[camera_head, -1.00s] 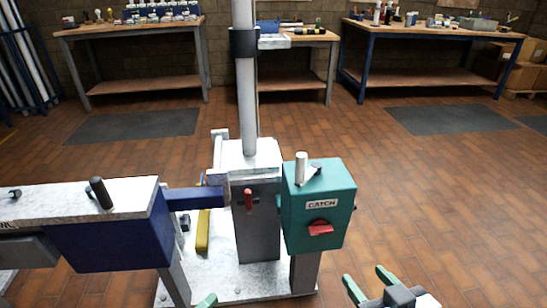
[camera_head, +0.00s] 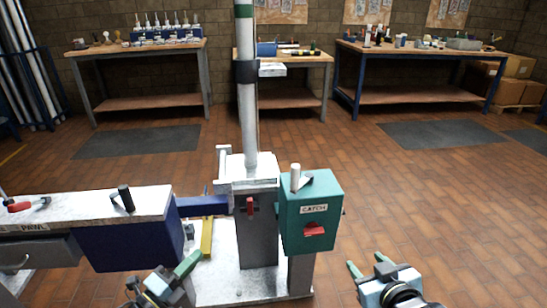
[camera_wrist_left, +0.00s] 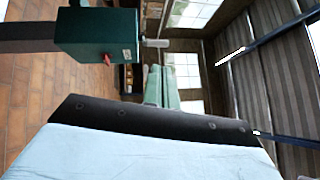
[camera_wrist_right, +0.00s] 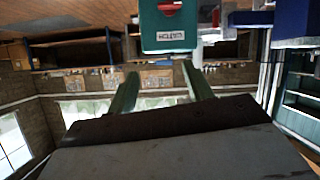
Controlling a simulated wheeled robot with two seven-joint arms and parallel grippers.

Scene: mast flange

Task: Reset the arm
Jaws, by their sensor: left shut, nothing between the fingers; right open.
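A grey mast (camera_head: 248,110) stands on a pale block and base plate (camera_head: 262,285). Right of it is a teal box labelled CATCH (camera_head: 310,228), with a red lever (camera_head: 314,229) on its front and a pale peg on top. A small red handle (camera_head: 250,206) sits on the mast's grey post. On the left is a bench marked PAWL (camera_head: 60,225) with a red-and-black lever (camera_head: 28,204) and a black knob (camera_head: 124,198). My right gripper (camera_head: 366,264) is open and empty, right of the catch box.
A blue beam (camera_head: 203,205) joins the blue box (camera_head: 130,245) to the mast post. A yellow bar (camera_head: 207,237) lies behind the left gripper. Workbenches (camera_head: 420,72) stand along the back wall. The tiled floor on the right is clear.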

